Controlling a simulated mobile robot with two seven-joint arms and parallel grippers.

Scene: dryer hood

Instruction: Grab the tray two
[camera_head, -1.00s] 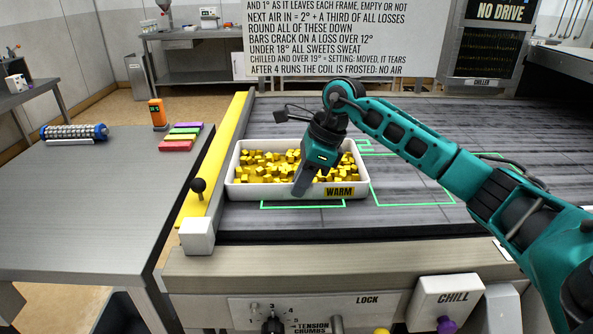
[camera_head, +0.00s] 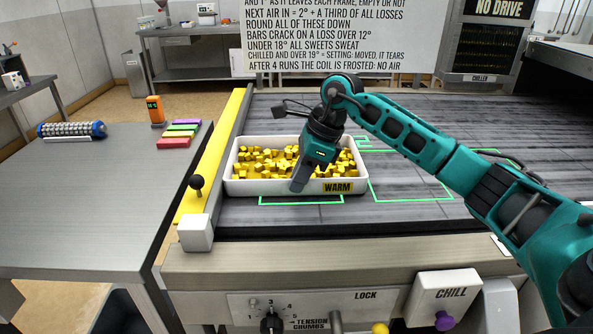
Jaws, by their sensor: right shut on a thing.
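A white tray (camera_head: 262,188) full of yellow cubes sits on the grey slatted belt, beside the yellow rail. A yellow label reading WARM is on its front wall. My right gripper (camera_head: 299,184) reaches down at the tray's front wall, left of the label, and is shut on that wall. One finger shows outside the wall; the other is hidden among the cubes. My left gripper is not in view. No marking "two" is visible on the tray.
Green outlines (camera_head: 412,200) mark the belt to the right, which is clear there. The yellow rail (camera_head: 213,165) with a black-knobbed lever (camera_head: 196,183) borders the left. A steel table (camera_head: 85,215) holds coloured bars (camera_head: 178,134) and an orange device (camera_head: 154,110).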

